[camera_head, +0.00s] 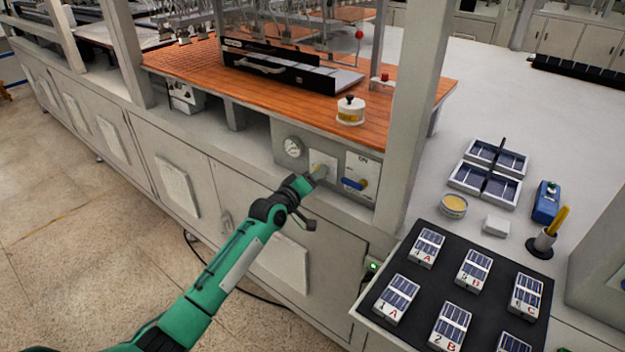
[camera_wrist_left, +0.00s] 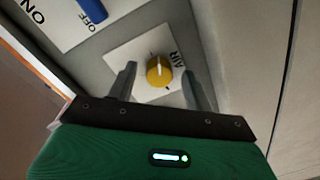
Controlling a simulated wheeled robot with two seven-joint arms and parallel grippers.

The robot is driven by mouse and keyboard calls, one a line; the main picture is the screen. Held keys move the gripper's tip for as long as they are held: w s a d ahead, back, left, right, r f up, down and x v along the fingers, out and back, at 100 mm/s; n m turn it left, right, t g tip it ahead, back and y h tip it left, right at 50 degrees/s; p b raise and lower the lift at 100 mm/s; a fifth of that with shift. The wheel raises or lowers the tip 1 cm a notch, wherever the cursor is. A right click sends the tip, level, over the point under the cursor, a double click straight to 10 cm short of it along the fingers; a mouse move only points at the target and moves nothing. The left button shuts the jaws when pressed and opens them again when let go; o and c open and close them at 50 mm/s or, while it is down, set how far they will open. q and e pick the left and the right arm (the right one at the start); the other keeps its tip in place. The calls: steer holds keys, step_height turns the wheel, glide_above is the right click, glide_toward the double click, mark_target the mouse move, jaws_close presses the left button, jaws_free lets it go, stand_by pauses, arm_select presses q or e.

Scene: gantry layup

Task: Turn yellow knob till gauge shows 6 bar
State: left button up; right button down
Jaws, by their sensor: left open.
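The yellow knob (camera_wrist_left: 159,71) sits on a white plate marked AIR in the left wrist view, with a pale line across its face. My left gripper (camera_wrist_left: 160,85) is open, with one finger on each side of the knob and gaps between. In the head view the left gripper (camera_head: 314,178) is at the panel and hides most of the knob. The round gauge (camera_head: 293,147) is on the panel to the left of the knob; its needle is too small to read. My right gripper is not in view.
A blue ON/OFF handle (camera_head: 354,184) is on the panel just right of the knob. A grey post (camera_head: 412,120) rises to the right. A black mat (camera_head: 408,272) with several labelled solar-cell blocks lies at the lower right. The floor at left is clear.

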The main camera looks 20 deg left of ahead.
arm_select(q)
steer(key=b+v, duration=0.1)
steer(key=v, duration=1.2)
steer(key=shift+s+b, duration=0.35)
steer(key=shift+s, duration=0.05)
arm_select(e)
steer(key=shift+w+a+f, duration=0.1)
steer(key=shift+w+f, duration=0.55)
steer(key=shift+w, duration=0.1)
arm_select(q)
steer(key=shift+a+f, duration=0.1)
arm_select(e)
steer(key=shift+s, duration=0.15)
